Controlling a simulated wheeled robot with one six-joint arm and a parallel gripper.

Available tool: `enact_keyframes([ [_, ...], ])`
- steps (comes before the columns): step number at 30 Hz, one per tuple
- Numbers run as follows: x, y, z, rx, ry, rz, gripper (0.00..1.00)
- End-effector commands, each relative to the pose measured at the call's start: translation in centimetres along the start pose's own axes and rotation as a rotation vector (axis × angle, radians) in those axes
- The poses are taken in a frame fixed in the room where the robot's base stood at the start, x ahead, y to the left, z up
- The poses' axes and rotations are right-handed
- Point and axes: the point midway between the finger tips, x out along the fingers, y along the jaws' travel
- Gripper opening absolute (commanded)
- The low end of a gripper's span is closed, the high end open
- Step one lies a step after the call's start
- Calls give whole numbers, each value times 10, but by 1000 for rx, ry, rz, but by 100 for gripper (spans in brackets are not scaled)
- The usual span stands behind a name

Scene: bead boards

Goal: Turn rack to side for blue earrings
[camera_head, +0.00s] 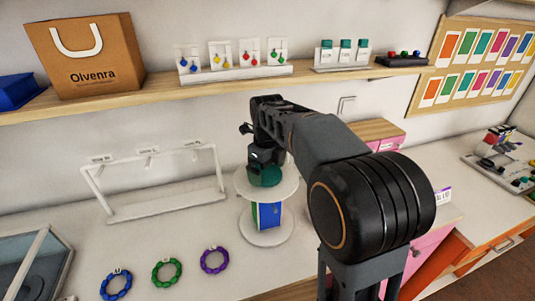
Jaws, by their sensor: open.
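The rack (267,231) stands on the white counter, with a round white base, a round white top plate and coloured sides between them. A blue side (270,215) faces the camera, with a narrow green part at its left. A dark green knob (265,177) sits on the top plate. My gripper (263,164) is open and points down at the knob; its fingers are small and partly hidden, and I cannot tell whether they touch it. Blue earrings (188,66) hang on a white card at the left of the shelf display.
A wooden shelf (150,94) runs above the counter, holding a paper bag (86,58). A white hanging frame (155,207) stands left of the rack. Blue (116,284), green (167,272) and purple (214,261) bead rings lie in front. My arm covers the right-centre.

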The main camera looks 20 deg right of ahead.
Motion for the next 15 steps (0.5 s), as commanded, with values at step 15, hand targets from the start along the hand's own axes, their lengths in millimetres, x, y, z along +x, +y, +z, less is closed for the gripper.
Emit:
enact_keyframes([
  [15, -98, 0, 0, 0, -2, -2, 100],
])
